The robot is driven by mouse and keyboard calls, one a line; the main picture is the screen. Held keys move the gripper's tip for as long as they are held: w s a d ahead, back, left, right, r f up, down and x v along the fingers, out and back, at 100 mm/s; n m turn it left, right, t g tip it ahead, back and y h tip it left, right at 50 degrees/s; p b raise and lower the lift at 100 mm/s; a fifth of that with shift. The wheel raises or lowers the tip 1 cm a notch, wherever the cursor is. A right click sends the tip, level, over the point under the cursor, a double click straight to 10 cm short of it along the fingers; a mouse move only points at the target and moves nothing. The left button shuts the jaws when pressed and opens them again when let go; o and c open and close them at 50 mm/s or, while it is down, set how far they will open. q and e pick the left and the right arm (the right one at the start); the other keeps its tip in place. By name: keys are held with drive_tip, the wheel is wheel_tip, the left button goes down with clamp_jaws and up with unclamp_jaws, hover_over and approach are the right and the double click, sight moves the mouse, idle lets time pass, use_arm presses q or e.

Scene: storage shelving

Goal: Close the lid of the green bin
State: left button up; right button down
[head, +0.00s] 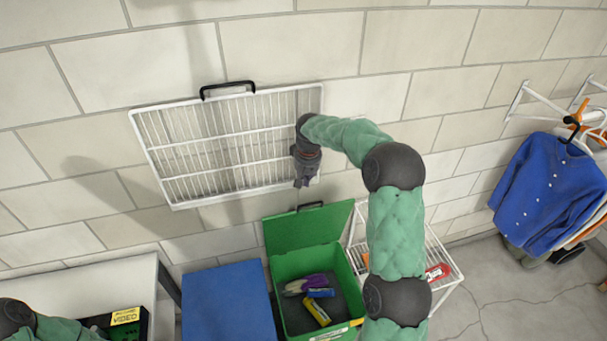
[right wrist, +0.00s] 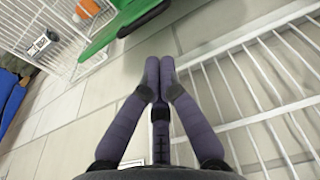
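The green bin (head: 352,300) stands on the floor with its lid (head: 290,232) raised and tilted back toward the wall. The lid has a black handle (head: 310,205) on its upper edge. Inside the bin are purple-and-white gloves (head: 308,284), a blue item (head: 321,293) and a yellow item (head: 317,312). My right gripper (head: 301,184) is above the lid's handle, in front of the wall rack, apart from the lid. In the right wrist view its fingers (right wrist: 160,68) are together and empty, and the green lid (right wrist: 112,28) shows beyond them. My left gripper is out of view.
A white wire rack (head: 225,145) hangs on the wall behind my right gripper. A blue-topped box (head: 228,300) stands left of the bin, and a white wire basket (head: 440,262) stands right of it. Blue clothing (head: 548,185) hangs far right. A white table (head: 90,285) is at left.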

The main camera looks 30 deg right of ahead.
wheel_tip(320, 180, down, 9)
drive_tip(key=w+d, duration=0.1)
drive_tip(key=shift+w+r, duration=0.2)
drive_tip(key=shift+w, duration=0.05)
idle(0.3)
idle(0.4)
